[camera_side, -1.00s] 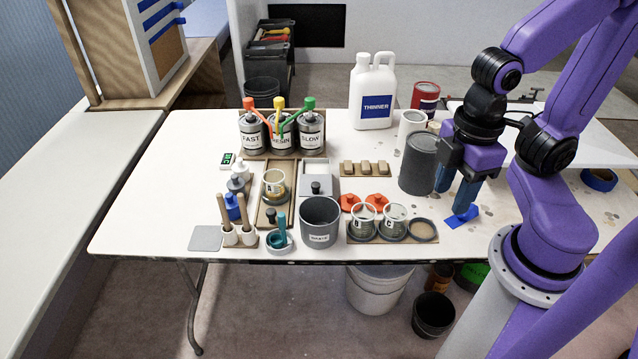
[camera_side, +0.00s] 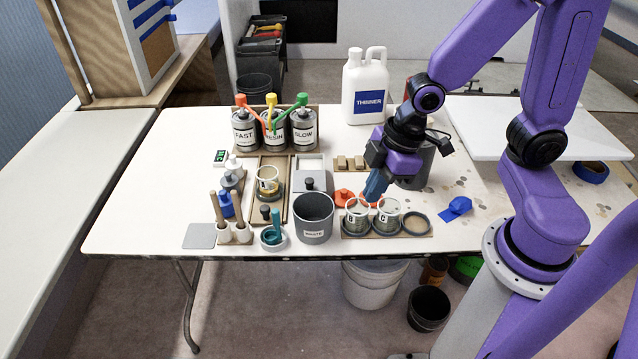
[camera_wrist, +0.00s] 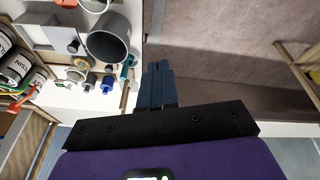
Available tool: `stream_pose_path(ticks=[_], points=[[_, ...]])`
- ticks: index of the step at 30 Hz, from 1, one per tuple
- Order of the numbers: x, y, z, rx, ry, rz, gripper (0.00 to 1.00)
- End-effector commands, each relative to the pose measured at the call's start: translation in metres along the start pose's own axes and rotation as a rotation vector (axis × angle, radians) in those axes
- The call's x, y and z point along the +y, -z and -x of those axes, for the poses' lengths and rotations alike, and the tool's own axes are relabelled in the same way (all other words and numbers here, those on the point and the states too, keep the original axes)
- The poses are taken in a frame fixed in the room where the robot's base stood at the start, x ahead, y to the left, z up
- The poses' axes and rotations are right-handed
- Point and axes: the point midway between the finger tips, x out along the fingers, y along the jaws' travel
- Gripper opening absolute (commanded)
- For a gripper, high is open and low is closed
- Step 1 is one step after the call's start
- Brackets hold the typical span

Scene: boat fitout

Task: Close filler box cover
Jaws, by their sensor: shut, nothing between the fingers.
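The filler box (camera_side: 309,161) stands mid-table behind the grey waste pot. Its pale inside shows at the back. The grey cover (camera_side: 301,186), with a black knob, sits over the front part, leaving the back part uncovered. In the wrist view the cover (camera_wrist: 57,37) appears at upper left, beside the waste pot. My gripper (camera_side: 373,195) is to the right of the box, above the table near the orange pieces, its blue fingers pointing down and together. The closed fingers (camera_wrist: 158,66) also show in the wrist view, with nothing held. They are apart from the cover.
The waste pot (camera_side: 313,220) stands just in front of the box. Cups in a wooden holder (camera_side: 385,236) stand at front right, and a wooden tray (camera_side: 285,213) is left of the box. Labelled cans and a thinner jug (camera_side: 366,88) stand behind. A blue piece (camera_side: 456,207) lies at right.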

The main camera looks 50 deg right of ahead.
Motion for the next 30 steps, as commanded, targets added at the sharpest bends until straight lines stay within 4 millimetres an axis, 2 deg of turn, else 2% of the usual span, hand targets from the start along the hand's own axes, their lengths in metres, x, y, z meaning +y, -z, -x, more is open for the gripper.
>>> stream_pose_path(ticks=[1, 6, 9, 13, 18, 23, 30], points=[[0.016, 0.001, -0.014, 0.018, -0.024, -0.009, 0.0], [0.071, 0.001, -0.05, 0.106, -0.14, -0.006, 0.0], [0.102, -0.006, -0.067, 0.14, -0.218, 0.001, 0.0], [0.132, -0.018, -0.08, 0.165, -0.307, 0.012, 0.0], [0.152, -0.027, -0.087, 0.177, -0.372, 0.023, 0.0], [0.157, -0.027, -0.092, 0.18, -0.383, 0.027, 0.0], [0.165, -0.022, -0.115, 0.179, -0.38, 0.027, 0.0]])
